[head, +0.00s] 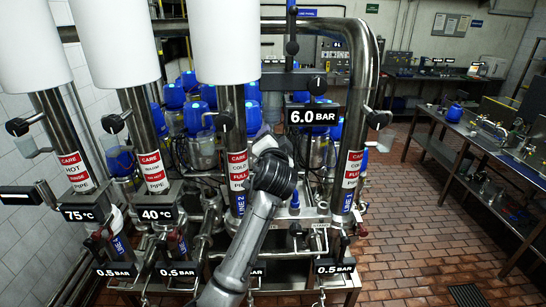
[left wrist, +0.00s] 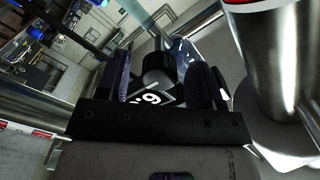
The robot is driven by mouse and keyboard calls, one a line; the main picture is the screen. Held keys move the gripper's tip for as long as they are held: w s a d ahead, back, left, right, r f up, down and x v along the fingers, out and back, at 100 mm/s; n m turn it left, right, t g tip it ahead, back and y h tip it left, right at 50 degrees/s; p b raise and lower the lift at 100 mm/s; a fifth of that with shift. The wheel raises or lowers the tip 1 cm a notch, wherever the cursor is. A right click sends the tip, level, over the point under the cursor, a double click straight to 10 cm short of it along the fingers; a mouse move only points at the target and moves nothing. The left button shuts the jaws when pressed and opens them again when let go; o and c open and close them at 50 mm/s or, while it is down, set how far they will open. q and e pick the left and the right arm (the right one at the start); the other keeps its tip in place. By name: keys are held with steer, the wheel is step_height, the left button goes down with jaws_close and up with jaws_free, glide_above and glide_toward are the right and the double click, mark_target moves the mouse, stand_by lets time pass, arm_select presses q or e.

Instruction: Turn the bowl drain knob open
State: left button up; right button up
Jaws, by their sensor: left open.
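A black round knob (head: 318,84) sits just above the 6.0 BAR sign (head: 313,115) in the head view. In the left wrist view a black knob (left wrist: 158,68) shows between my fingers, with a sign reading 6 (left wrist: 150,98) beside it. No name for the bowl drain can be read on it. My left gripper (head: 270,142) is to the left of and below the sign in the head view, its fingers mostly hidden by the wrist. In the left wrist view my left gripper (left wrist: 160,78) is open, a finger on each side of the knob; contact cannot be told.
A steel pipe (head: 353,150) stands right of my arm and another pipe (head: 232,135) stands left. A large steel cylinder (left wrist: 270,70) is close on the right in the left wrist view. A workbench (head: 470,145) is at the right, with open tiled floor (head: 410,230) before it.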

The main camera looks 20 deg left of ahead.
arm_select(q)
steer(key=b+v, duration=0.2)
steer(key=v, duration=1)
steer(key=shift+s+b, duration=0.35)
steer(key=shift+s, duration=0.05)
steer(key=shift+d+f, duration=0.1)
steer(key=shift+f, duration=0.05)
